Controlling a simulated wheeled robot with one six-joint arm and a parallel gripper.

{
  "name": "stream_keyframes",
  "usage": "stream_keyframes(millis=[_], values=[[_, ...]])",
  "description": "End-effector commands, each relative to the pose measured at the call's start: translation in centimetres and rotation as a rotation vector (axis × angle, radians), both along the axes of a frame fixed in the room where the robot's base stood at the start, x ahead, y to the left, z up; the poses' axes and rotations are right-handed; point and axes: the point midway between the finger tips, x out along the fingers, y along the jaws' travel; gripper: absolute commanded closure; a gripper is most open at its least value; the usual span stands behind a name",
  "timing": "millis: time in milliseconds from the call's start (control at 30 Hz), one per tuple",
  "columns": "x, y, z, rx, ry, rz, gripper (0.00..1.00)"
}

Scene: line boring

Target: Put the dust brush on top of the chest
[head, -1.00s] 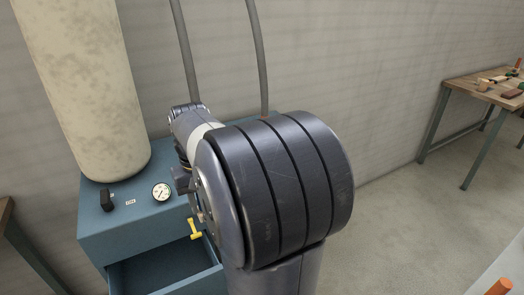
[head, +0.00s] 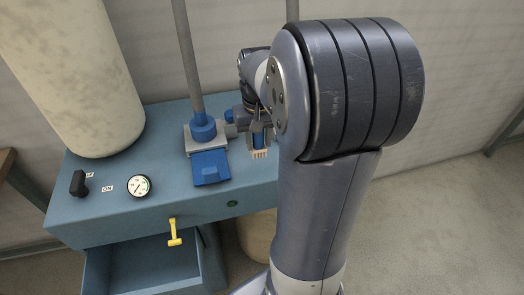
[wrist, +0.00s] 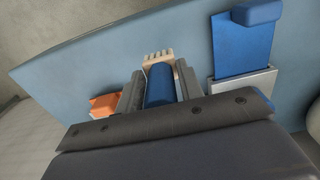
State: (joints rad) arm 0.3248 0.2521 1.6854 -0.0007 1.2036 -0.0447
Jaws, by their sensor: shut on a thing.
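The dust brush, with a blue body and pale bristles (head: 260,154), is between the fingers of my gripper (head: 259,135). In the wrist view, its blue body (wrist: 160,86) sits between the two grey fingers of my gripper (wrist: 160,88), bristles pointing away. The blue-grey chest (head: 165,208) stands at left in the head view, and its top (wrist: 100,68) fills much of the wrist view. The brush is over the right part of the chest top, near the blue fixture. I cannot tell whether it touches the surface.
A blue plate (head: 209,167) and a grey pipe (head: 187,65) base stand left of the gripper. A gauge (head: 139,186), a black knob (head: 78,183) and a pale cylinder (head: 75,85) are farther left. The drawer (head: 150,272) is open. An orange thing (wrist: 105,104) lies beside the gripper.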

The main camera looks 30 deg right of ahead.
Motion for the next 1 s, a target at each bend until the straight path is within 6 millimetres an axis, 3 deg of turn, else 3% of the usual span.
stream_keyframes(millis=[400,833,867,1000], values=[[0.0,0.0,-5.0,0.001,0.002,0.000,0.92],[0.0,0.0,-5.9,0.000,-0.001,0.000,0.92],[0.0,0.0,-5.8,0.000,-0.001,0.000,0.62],[0.0,0.0,-5.7,0.000,0.000,0.000,0.50]])
